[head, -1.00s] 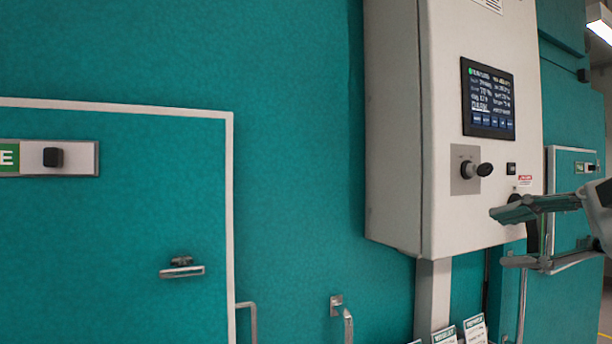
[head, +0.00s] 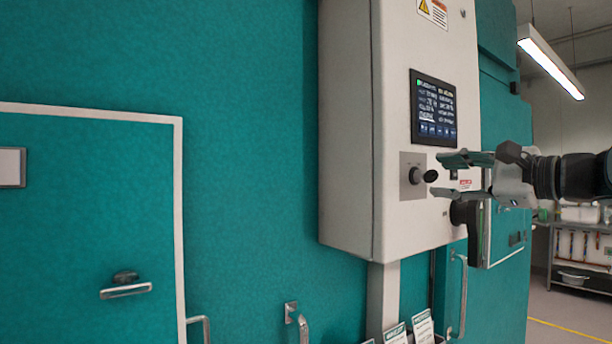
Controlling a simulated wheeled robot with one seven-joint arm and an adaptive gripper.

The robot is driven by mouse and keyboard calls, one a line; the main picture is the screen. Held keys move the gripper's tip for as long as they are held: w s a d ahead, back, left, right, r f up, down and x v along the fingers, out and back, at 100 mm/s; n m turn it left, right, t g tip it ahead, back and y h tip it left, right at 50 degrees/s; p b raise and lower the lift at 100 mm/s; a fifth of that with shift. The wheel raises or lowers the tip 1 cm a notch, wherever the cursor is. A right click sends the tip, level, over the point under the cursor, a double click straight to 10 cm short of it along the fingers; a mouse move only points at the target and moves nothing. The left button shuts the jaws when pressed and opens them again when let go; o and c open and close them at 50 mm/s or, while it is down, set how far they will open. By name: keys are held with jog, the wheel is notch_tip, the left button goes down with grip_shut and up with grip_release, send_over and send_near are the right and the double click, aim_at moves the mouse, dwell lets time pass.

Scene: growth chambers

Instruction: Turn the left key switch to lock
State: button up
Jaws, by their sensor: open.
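The key switch (head: 416,175) is a black knob on a grey square plate, on the front of the white control box below its screen. A dark oval key bow sticks out to the right of it. My gripper (head: 448,177) comes in from the right with its two fingers spread apart, one above the other. In the picture its fingertips lie just right of the key, level with it. I cannot tell whether they touch it. The lettering on the switch plate is too small to read.
The white control box (head: 347,130) carries a lit screen (head: 433,108) above the switch. A teal door (head: 85,215) with a metal handle (head: 126,290) is at left. Leaflets (head: 422,328) stand below the box. A shelf unit (head: 585,245) is at far right.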

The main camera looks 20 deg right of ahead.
aim_at(438, 177)
jog(key=shift+x, duration=1.75)
grip_shut()
